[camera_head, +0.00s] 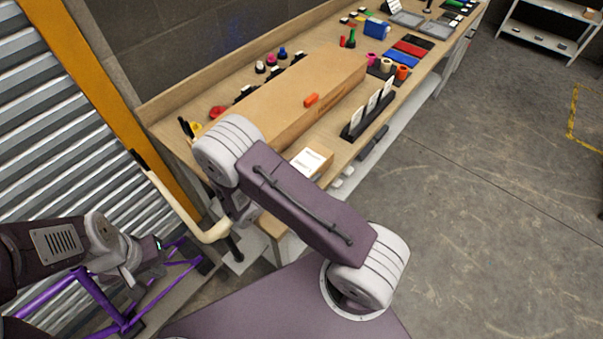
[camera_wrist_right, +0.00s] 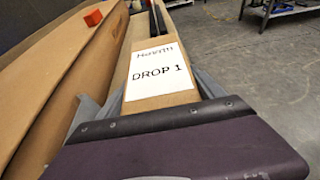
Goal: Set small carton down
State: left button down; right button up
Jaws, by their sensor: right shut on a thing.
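The small carton (camera_head: 314,161) is a brown box with a white label on top, beside the long brown box at the bench's near edge. In the right wrist view the carton (camera_wrist_right: 161,52) shows a label reading "DROP 1". My right gripper (camera_wrist_right: 150,98) is shut on the carton, a grey finger at each side. In the head view that gripper is hidden behind my right arm. The carton's underside is hidden, so I cannot tell whether it touches the bench. My left gripper (camera_head: 150,252) is at lower left, away from the carton; its fingers are unclear.
The long brown box (camera_head: 290,98) lies on the workbench (camera_head: 168,130), with an orange block (camera_head: 311,100) on top. A black rack with white cards (camera_head: 368,118) stands just beyond the carton. A purple frame (camera_head: 115,312) is at lower left. The floor at right is open.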

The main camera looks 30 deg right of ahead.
jog(key=shift+w+f, duration=0.15)
jog(key=shift+f, duration=0.7)
jog(key=shift+f, duration=0.1)
jog(key=o, duration=1.9)
jog(key=shift+o, duration=0.2)
jog(key=b+v, duration=0.1)
jog(key=v, duration=1.1)
